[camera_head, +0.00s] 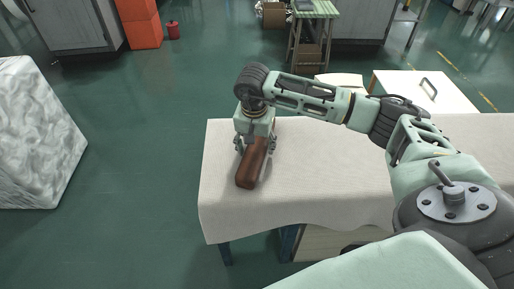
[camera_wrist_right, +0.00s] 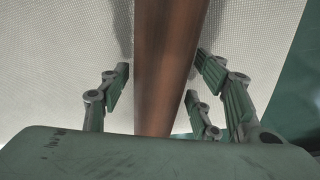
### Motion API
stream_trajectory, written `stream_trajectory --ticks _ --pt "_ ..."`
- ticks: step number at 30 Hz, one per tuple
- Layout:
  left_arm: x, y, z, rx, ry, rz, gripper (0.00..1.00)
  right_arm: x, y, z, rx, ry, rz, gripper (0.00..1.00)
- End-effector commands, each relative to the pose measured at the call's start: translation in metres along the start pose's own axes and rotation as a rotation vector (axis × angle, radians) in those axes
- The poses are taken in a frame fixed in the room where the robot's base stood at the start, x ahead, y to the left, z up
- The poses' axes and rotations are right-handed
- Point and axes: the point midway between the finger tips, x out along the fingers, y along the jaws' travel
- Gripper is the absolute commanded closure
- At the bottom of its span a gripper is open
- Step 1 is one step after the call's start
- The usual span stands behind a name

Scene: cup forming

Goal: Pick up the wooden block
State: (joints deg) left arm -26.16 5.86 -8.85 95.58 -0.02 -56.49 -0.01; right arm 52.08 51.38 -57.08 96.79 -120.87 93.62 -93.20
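The wooden block (camera_head: 252,166) is a long reddish-brown bar near the left end of the cloth-covered table (camera_head: 330,197). My right gripper (camera_head: 256,146) is over the block's far part, pointing down, with fingers on both sides of it. In the right wrist view the block (camera_wrist_right: 168,60) runs between the fingers of the right gripper (camera_wrist_right: 160,95). The fingers are spread, with a narrow gap on the left and the right fingers close to the block's side. Whether any finger touches the block is unclear. My left gripper is not in view.
A large grey-white block (camera_head: 38,135) stands on the floor at the left. The cloth to the right of the wooden block is clear. Orange boxes (camera_head: 140,24) are far back.

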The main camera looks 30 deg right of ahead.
Motion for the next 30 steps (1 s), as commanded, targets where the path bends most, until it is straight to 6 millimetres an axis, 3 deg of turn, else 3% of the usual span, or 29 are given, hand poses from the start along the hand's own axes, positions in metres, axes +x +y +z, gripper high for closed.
stream_trajectory --ticks 18,30 --pt "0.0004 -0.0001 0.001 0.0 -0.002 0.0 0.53 -0.0004 0.0001 -0.0002 0.001 0.0 0.0 1.0" --pt "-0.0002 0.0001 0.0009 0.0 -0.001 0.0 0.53 -0.0064 -0.0006 -0.002 0.001 0.003 -0.003 1.0"
